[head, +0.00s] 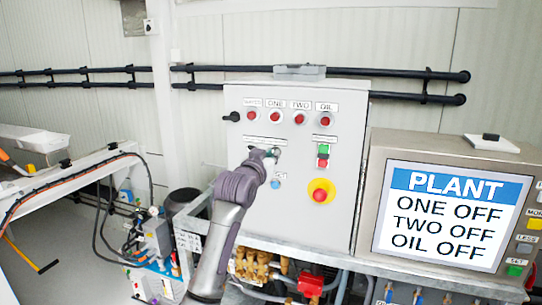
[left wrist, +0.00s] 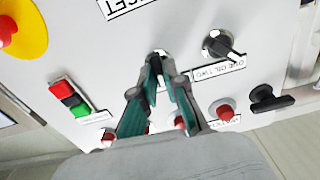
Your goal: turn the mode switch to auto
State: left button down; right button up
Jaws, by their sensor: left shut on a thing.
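My left gripper (head: 272,153) reaches up to the grey control panel (head: 345,130) in the head view. In the left wrist view its two fingers (left wrist: 158,68) are closed together on a small dark switch knob (left wrist: 157,54) on the panel face. The fingers hide most of this knob, and its label and pointing direction cannot be read. Beside it in the left wrist view is a separate black selector knob (left wrist: 218,46), with a label reading something like "ONE OIL TWO", apart from the fingers. My right gripper is not in view.
Red lamps (head: 275,118) line the panel's top, with a black handle (head: 231,116) at their left. A green and red button block (head: 323,156) and a yellow-ringed red button (head: 321,191) are right of my gripper. The plant screen (head: 455,215) reads ONE OFF, TWO OFF, OIL OFF.

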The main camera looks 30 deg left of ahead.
pick_arm(q)
jog(key=shift+d+m+p, duration=0.1)
jog(key=shift+m+p, duration=1.65)
jog(key=shift+m, duration=2.35)
jog(key=c, duration=1.2)
grip_release()
jog(key=v, duration=1.2)
jog(key=shift+f, duration=0.1)
